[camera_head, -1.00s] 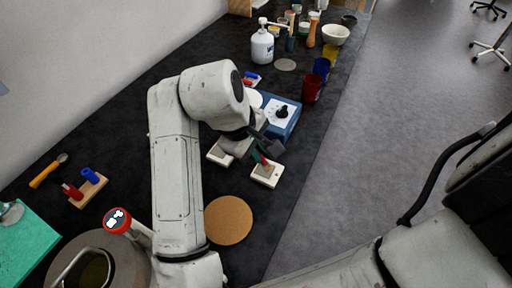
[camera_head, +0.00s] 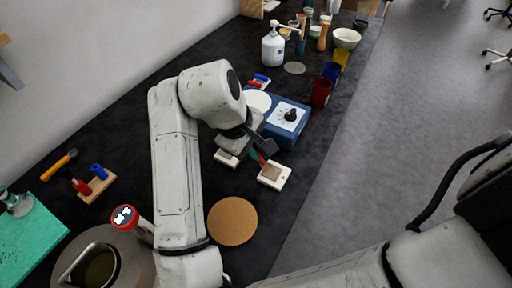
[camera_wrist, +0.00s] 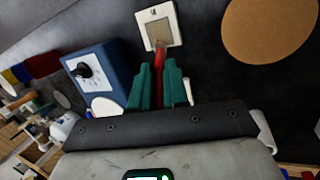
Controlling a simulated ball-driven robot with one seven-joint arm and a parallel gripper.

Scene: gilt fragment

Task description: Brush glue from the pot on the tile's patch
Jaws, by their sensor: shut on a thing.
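A white tile (camera_head: 283,182) with a tan patch lies on the dark bench beyond my arm. It also shows at the top of the wrist view (camera_wrist: 146,40). My gripper (camera_wrist: 159,76) has green fingers and is shut on a slim red tool (camera_wrist: 159,55), probably the brush. The tool reaches the near part of the tile in the wrist view. I cannot tell whether its tip touches the patch. In the head view the gripper (camera_head: 259,156) is partly hidden by my wrist. I cannot tell which vessel is the glue pot.
A blue box with a dial (camera_head: 288,117) stands just behind the tile. A cork disc (camera_head: 233,221) lies nearer. Red (camera_head: 321,92) and blue cups stand farther right, with a white pump bottle (camera_head: 273,49) behind. A large grey vessel (camera_head: 140,252) is at the lower left.

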